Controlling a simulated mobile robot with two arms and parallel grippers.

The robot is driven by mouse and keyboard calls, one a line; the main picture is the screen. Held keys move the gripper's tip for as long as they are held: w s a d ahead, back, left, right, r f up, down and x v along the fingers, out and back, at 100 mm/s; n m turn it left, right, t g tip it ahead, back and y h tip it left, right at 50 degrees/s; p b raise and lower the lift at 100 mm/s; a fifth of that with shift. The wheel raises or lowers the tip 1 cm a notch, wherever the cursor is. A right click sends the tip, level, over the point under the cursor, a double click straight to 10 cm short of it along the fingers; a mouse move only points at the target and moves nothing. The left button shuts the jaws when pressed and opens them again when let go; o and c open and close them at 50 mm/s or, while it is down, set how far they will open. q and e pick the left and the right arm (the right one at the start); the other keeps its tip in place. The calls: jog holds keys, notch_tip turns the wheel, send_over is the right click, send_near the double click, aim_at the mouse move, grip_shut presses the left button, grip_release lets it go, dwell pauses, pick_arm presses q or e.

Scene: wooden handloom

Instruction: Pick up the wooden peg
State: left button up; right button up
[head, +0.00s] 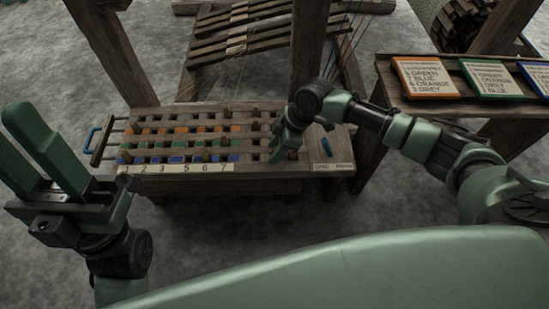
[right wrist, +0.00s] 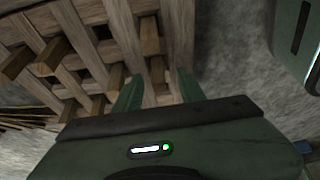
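Several wooden pegs stand in the board (head: 205,173) in the head view, many in its right part near my right gripper. My right gripper (head: 283,147) is low over the right end of the board. In the right wrist view, the fingers of my right gripper (right wrist: 159,88) are apart. One wooden peg (right wrist: 157,68) shows between and just beyond the fingertips, with a gap to the fingers. Another peg (right wrist: 149,36) stands farther along the lattice. Which peg the task means, I cannot tell. My left gripper (head: 22,135) is raised at the left, fingers apart and empty.
The board has rows of coloured squares and a number strip (head: 178,168). Loom posts (head: 308,55) rise behind. Labelled cards (head: 425,77) lie on a side bench.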

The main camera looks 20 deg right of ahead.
jog(key=shift+a+f, duration=0.1)
jog(key=shift+f, duration=0.05)
jog(key=shift+c, duration=0.3)
grip_shut()
